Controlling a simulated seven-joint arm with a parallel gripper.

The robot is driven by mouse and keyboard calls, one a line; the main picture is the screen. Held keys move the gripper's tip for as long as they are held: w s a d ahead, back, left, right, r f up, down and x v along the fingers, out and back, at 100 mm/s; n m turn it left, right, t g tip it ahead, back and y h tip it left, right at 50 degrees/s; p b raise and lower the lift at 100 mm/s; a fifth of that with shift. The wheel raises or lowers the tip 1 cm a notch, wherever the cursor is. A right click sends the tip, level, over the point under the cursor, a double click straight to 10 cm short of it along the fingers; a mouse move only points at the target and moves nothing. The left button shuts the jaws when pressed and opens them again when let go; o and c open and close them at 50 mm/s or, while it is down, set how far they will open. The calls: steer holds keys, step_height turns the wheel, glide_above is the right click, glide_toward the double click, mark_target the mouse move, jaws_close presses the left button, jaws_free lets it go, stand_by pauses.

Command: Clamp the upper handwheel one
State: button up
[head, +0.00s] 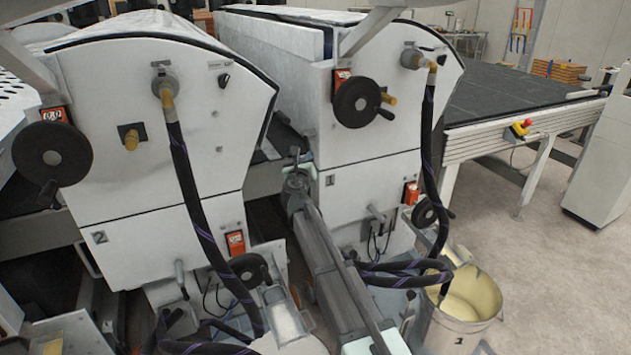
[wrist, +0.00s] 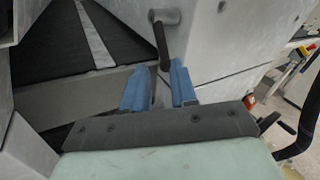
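The upper handwheel one (head: 357,102) is a black disc with a small knob, on the front of the white machine marked 1. In the wrist view, a short lever with a grey round hub and a black handle (wrist: 161,42) sticks out from a white machine panel. My gripper (wrist: 160,80) has two blue fingers standing apart. The handle's lower end lies in line with the gap between the fingertips; I cannot tell whether it touches them. In the head view, my gripper (head: 298,160) is beside machine 1, left of and below the handwheel, and its fingers are small there.
Machine 2 (head: 160,130) stands to the left, with a narrow gap between the machines. Black hoses (head: 185,180) hang in front of both. A bucket (head: 465,305) stands at the lower right. A conveyor table (head: 520,95) is behind at right.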

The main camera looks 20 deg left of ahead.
steer(key=s+d+f+m+g+h, duration=0.1)
steer(key=d+f+m+h, duration=0.1)
steer(key=m, duration=1.3)
steer(key=s+d+f+m+g+h, duration=0.1)
steer(key=d+f+m+h, duration=0.1)
steer(key=m, duration=1.3)
steer(key=shift+s+d+f+h, duration=0.3)
steer(key=shift+d+f+h, duration=0.1)
steer(key=shift+d+f, duration=0.2)
steer(key=shift+c, duration=0.2)
